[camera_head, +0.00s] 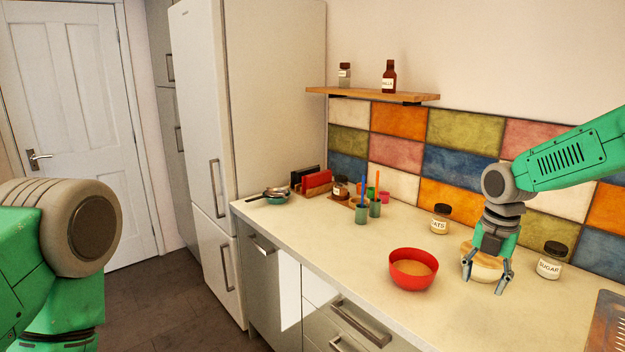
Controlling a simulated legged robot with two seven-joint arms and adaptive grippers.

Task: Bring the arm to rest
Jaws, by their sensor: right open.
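My right arm (570,157) comes in from the right edge, green with grey joints. Its gripper (487,284) points down over the counter and is open. A pale round bowl or jar-like thing (484,266) shows behind and between its fingers; I cannot tell whether they touch it. My left arm (50,250) shows at the left edge, close to the camera. Its gripper is out of view.
On the counter (330,235) a red bowl (413,268) with tan contents stands left of my right gripper. An oats jar (440,219) and a sugar jar (551,260) stand close by. Cups, jars and a pan (275,196) are farther back. A shelf (372,95) holds two bottles.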

